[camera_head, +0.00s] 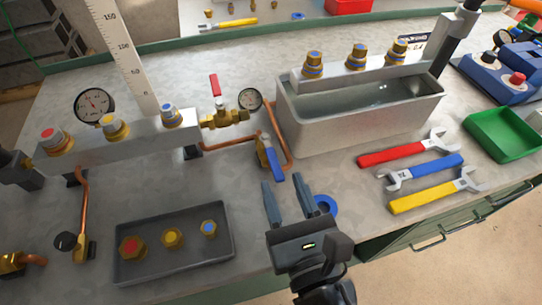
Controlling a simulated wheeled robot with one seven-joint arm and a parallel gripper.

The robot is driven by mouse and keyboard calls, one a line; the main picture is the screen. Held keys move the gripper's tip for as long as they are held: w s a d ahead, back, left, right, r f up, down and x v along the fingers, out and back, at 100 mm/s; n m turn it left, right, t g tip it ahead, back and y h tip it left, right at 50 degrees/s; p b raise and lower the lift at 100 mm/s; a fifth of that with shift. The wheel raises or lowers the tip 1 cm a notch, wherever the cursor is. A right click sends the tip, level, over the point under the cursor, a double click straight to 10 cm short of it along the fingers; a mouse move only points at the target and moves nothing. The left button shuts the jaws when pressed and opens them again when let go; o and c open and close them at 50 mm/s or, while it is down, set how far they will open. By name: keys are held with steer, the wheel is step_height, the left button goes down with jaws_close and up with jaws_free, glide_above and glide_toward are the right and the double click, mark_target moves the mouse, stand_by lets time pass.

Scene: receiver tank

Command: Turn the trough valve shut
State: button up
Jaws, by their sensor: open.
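A small brass valve with a blue lever (272,163) sits on the copper pipe beside the left end of the grey trough (360,122). Its lever slants down and slightly right, toward the front of the bench. The trough holds water. My gripper (285,183) is in front of this valve with its two dark fingers apart and nothing between them at their base. The lever's lower end appears between or just beyond the fingertips; I cannot tell if they touch. A second brass valve (220,117), with an upright red lever, sits farther back by a gauge.
A blue ring (327,204) lies right of my fingers. A dark tray (173,240) with several fittings is at front left. Red (392,155), blue (425,172) and yellow (435,192) wrenches lie right, near a green tray (500,135). A gauged manifold (140,135) stands left.

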mark_target(269, 148)
steer(key=p+x, duration=0.1)
steer(key=x, duration=0.6)
steer(key=shift+w, duration=0.2)
steer(key=shift+c, duration=0.2)
jaws_close()
